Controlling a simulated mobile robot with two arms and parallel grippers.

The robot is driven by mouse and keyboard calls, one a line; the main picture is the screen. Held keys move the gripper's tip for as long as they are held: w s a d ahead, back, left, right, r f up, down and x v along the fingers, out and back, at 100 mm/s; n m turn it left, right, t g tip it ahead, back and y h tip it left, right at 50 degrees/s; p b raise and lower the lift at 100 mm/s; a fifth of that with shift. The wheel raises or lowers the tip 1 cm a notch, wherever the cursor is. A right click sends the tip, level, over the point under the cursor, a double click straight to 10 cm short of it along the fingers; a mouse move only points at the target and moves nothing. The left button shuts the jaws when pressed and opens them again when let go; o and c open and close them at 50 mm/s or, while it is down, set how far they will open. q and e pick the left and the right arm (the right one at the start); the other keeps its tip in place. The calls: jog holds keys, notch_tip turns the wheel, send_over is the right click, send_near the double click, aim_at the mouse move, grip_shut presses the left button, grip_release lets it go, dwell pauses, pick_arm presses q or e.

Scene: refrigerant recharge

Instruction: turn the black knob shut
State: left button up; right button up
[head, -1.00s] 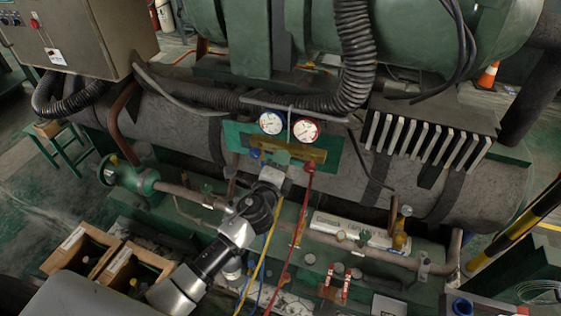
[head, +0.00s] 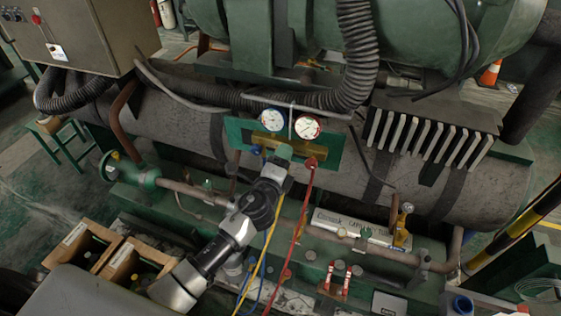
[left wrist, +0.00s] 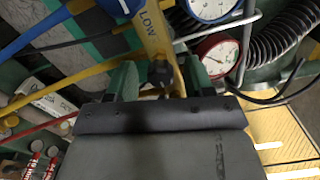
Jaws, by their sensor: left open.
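The black knob (left wrist: 160,73) sits on the front of the yellow manifold bar (left wrist: 152,30) in the left wrist view. My left gripper (left wrist: 159,80) is open, with one green finger on each side of the knob; I cannot tell whether they touch it. In the head view my left gripper (head: 285,152) is in front of the manifold bar (head: 268,142), below the two gauges, and hides the knob.
A blue-rimmed gauge (head: 273,119) and a red-rimmed gauge (head: 307,127) sit just above. A red knob (head: 310,162) is close to the right of my gripper. Yellow, blue and red hoses (head: 300,215) hang below. A ribbed black hose (head: 359,50) passes above.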

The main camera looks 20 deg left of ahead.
pick_arm(q)
jog(key=s+b, duration=0.2)
jog(key=s, duration=0.8)
jog(key=shift+s+a, duration=0.2)
jog(key=shift+s, duration=0.2)
jog(key=s+a+f+n+g, duration=0.1)
jog(key=s+f+n+g, duration=0.2)
jog(key=f, duration=0.8)
jog(key=s+a+f+n+g+b, duration=0.1)
jog(key=s+a+f+n+g, duration=0.15)
jog(key=f, duration=0.85)
jog(key=s+a+f+n+g, duration=0.1)
jog(key=s+f+n+g, duration=0.15)
jog(key=f, duration=0.75)
jog(key=s+f+n+g, duration=0.3)
jog(key=s+f, duration=0.3)
jog(key=s, duration=0.4)
jog(key=s+a+f+n+g+b, duration=0.1)
jog(key=s+f+n+g, duration=0.2)
jog(key=s+f, duration=0.4)
jog(key=s+f+n+g, duration=0.3)
jog(key=s+f, duration=0.4)
jog(key=s, duration=0.7)
jog(key=shift+s+a+n+y, duration=0.25)
jog(key=shift+s+n+y, duration=0.1)
jog(key=shift+n, duration=0.45)
